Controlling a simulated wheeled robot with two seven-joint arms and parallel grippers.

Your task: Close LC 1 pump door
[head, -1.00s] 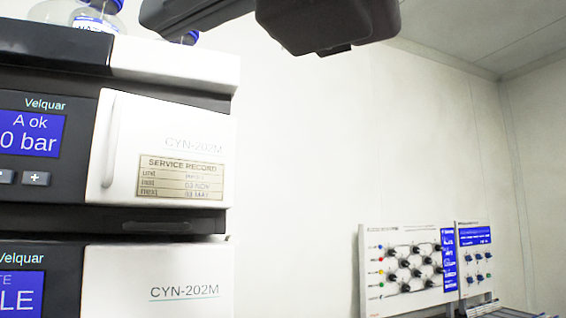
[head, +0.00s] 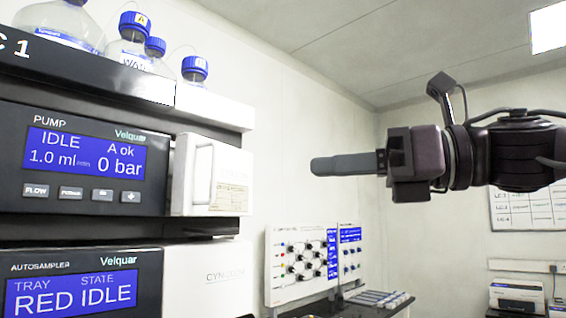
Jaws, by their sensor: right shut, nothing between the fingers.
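The LC 1 pump (head: 90,165) is the upper unit of the stack at left, with a blue screen reading IDLE and 0 bar. Its white door (head: 231,178), with a vertical handle and a service label, is at the unit's right side. The door's pale left edge shows and it seems to stand a little proud of the dark front; how far it is open I cannot tell. My right gripper (head: 314,166) is shut and empty, pointing left in mid-air, right of the door and apart from it. My left gripper is out of view.
The autosampler (head: 80,285) sits below the pump. Several blue-capped bottles (head: 133,45) stand in the tray on top. A white panel with valves and screens (head: 300,262) stands on a bench farther back. Between door and gripper I see only bare wall behind.

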